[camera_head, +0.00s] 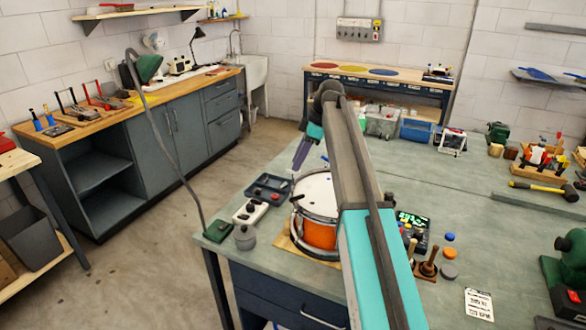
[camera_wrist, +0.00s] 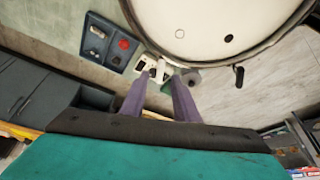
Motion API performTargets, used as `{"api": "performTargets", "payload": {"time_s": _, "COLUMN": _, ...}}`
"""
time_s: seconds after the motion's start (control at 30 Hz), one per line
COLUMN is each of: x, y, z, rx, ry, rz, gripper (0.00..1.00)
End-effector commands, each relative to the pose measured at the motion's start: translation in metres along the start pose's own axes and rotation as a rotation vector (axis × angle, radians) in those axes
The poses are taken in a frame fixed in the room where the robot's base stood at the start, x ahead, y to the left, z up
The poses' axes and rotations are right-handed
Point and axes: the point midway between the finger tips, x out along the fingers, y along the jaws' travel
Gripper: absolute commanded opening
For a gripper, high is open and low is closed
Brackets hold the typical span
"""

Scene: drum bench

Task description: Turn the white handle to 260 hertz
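The drum (camera_head: 319,236) has an orange shell and a white head, and stands on a wooden board at the bench's left edge. In the wrist view its white head (camera_wrist: 205,18) fills the upper middle, with a dark spot and a small ring on it. A black handle (camera_wrist: 239,76) sticks out from its rim. A dark tuner-like device (camera_head: 412,222) shows green digits, too small to read.
A dark tray (camera_head: 268,189), a white box with knobs (camera_head: 250,212), a grey pot (camera_head: 245,238) and a green lamp base (camera_head: 219,231) stand left of the drum. Wooden-handled tools (camera_head: 427,269), coloured discs (camera_head: 449,252) and a printed card (camera_head: 479,304) lie to the right.

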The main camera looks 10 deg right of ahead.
Motion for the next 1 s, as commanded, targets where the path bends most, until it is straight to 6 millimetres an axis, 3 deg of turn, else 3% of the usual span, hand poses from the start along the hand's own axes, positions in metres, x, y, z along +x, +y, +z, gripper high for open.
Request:
{"api": "performTargets", "payload": {"time_s": 0.33, "x": 0.039, "y": -0.001, "z": -0.001, "rx": -0.001, "ry": 0.0, "rz": -0.001, "gripper": 0.28}}
{"api": "performTargets", "payload": {"time_s": 0.8, "x": 0.048, "y": 0.0, "z": 0.0, "rx": 0.0, "ry": 0.0, "rz": 0.0, "gripper": 0.28}}
{"api": "performTargets", "payload": {"time_s": 0.97, "x": 0.047, "y": 0.0, "z": 0.0, "rx": 0.0, "ry": 0.0, "rz": 0.0, "gripper": 0.01}}
{"api": "performTargets", "payload": {"time_s": 1.0, "x": 0.047, "y": 0.0, "z": 0.0, "rx": 0.0, "ry": 0.0, "rz": 0.0, "gripper": 0.0}}
